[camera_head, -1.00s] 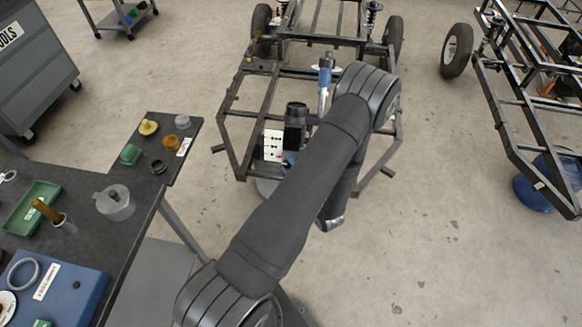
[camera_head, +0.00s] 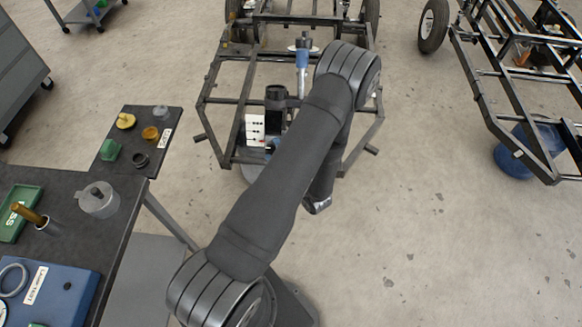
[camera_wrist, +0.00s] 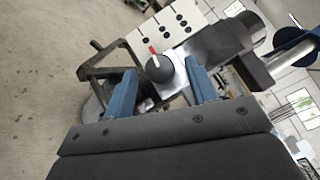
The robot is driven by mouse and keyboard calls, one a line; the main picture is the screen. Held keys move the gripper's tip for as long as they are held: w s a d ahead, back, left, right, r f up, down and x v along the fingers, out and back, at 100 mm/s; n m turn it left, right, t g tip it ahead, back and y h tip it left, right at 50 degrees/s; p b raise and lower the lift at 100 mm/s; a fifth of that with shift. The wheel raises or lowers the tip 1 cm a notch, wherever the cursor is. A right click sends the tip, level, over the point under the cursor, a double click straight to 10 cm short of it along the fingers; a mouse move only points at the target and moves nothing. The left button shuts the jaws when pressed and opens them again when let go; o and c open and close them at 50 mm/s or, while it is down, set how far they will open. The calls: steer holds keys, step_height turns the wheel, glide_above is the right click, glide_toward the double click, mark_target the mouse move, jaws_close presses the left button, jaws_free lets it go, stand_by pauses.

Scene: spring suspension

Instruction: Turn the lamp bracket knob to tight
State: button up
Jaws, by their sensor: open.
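The lamp bracket knob (camera_wrist: 159,68) is dark and round with a red pointer mark, seen in the wrist view in front of a metal bracket face. The pointer points toward the upper left of the picture, toward the white panel (camera_wrist: 168,30) with black dots. My gripper (camera_wrist: 161,82) is open, with one blue finger on each side of the knob in the picture. I cannot tell whether either finger touches it. In the head view my arm hides most of the gripper. The white panel (camera_head: 255,128) and the black lamp (camera_head: 276,96) show just beyond the arm.
A dark chassis frame (camera_head: 207,100) surrounds the bracket area. A second frame (camera_head: 480,95) stands at the right. A dark workbench (camera_head: 125,215) with several small parts is at the left. The floor at lower right is clear.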

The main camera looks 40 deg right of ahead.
steer(key=s+a, duration=0.1)
steer(key=s, duration=1.5)
steer(key=shift+s+a+r, duration=0.15)
steer(key=shift+s+r, duration=0.2)
steer(key=shift+r, duration=0.05)
steer(key=w+d, duration=0.1)
steer(key=w, duration=1.5)
steer(key=shift+w+d+f, duration=0.15)
steer(key=shift+w+f, duration=0.25)
steer(key=shift+s, duration=0.1)
steer(key=shift+w+d+r+n+g+y, duration=0.15)
steer(key=shift+n+g+y, duration=0.2)
steer(key=shift+n+g, duration=0.75)
steer(key=shift+w+a+r+n+g+y, duration=0.1)
steer(key=shift+w+r+n+g+y, duration=0.15)
steer(key=shift+n+g, duration=0.8)
steer(key=shift+w+d+r+n+g+y, duration=0.1)
steer(key=shift+n+g+y, duration=0.45)
steer(key=shift+n, duration=1)
